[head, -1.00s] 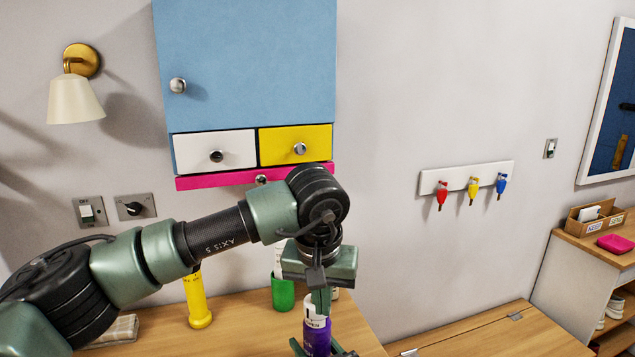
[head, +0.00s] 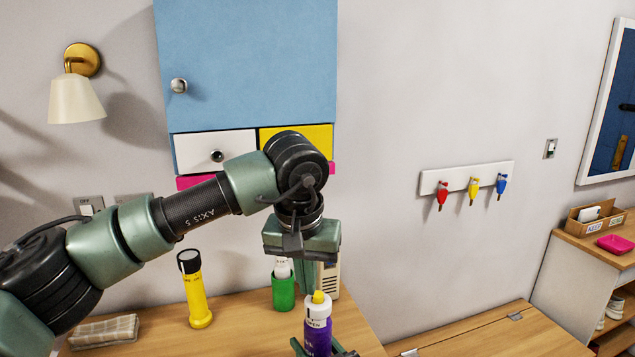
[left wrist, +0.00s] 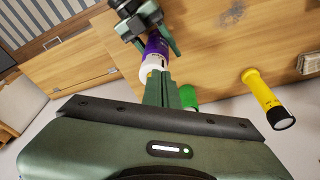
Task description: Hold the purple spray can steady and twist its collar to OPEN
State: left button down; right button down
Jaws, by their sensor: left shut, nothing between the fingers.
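The purple spray can (head: 318,339) stands upright at the bottom of the head view. It has a white collar (head: 318,313) with partly readable lettering ending "PEN", and a yellow nozzle (head: 318,297) on top. My right gripper (head: 325,350) has its fingers on either side of the can's body, cut off by the frame's edge; it shows better in the left wrist view (left wrist: 153,42). My left gripper (head: 305,285) is shut and empty, pointing down, just above and behind the nozzle. Its closed fingers (left wrist: 160,75) also show in the left wrist view, near the can's top.
A green cup (head: 283,291) stands just left behind the can, with a pale device (head: 329,278) beside it. A yellow flashlight (head: 196,295) and a folded cloth (head: 105,331) are on the wooden counter (head: 240,325). The wall cabinet (head: 245,70) hangs above my left arm.

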pick_arm(q)
jog(key=shift+d+f, duration=0.1)
jog(key=shift+f, duration=3.2)
jog(key=shift+w, duration=0.2)
jog(key=shift+d, duration=0.35)
pick_arm(e)
jog(key=shift+s, duration=0.1)
pick_arm(q)
jog(key=shift+s, duration=0.4)
notch_tip(320, 180, up, 6)
send_over(313, 309)
jog(key=s, duration=0.3)
jog(key=shift+w, duration=0.1)
